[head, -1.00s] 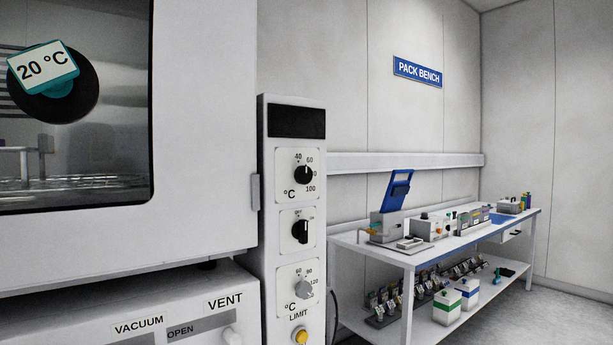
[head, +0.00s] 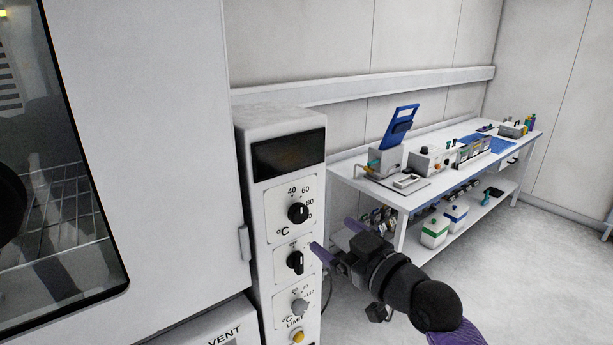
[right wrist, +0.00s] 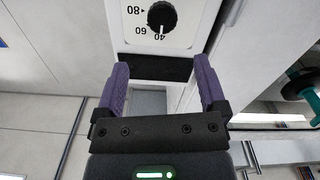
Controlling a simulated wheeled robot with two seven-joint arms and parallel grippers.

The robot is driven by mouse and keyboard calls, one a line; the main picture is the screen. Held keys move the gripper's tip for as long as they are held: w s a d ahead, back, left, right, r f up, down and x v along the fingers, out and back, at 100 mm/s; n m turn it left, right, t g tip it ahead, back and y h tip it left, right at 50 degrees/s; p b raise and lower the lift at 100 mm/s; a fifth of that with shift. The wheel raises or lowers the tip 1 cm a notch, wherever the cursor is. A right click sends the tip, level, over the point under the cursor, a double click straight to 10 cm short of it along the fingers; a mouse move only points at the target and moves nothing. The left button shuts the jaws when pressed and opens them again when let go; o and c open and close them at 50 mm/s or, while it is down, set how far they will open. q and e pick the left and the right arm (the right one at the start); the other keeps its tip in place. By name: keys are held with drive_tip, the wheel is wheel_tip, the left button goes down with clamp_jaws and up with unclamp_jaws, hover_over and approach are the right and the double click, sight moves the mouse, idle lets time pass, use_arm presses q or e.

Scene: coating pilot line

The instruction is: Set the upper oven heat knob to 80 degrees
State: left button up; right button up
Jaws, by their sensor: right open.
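The upper heat knob (head: 298,213) is a round black knob on a white °C plate marked 40, 60, 80 and 100, high on the oven's control column. In the right wrist view the knob (right wrist: 162,17) appears upside down, its white mark pointing near 40. My right gripper (head: 333,239) is open and empty, just right of the column and a little below the knob. Its purple fingers (right wrist: 161,68) stand apart in the wrist view, with the knob beyond them and not between them. My left gripper is not in view.
Below the knob sit a black switch (head: 295,262), a grey limit knob (head: 299,303) and a yellow button (head: 297,337). A dark display (head: 288,154) is above. The oven door (head: 160,150) is at left. A white bench (head: 410,192) stands behind my right arm.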

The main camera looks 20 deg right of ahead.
sight(301, 214)
drive_tip(key=p+x, duration=0.1)
drive_tip(key=x, duration=0.8)
drive_tip(key=shift+a+f, duration=0.15)
drive_tip(key=shift+a, duration=0.05)
clamp_jaws()
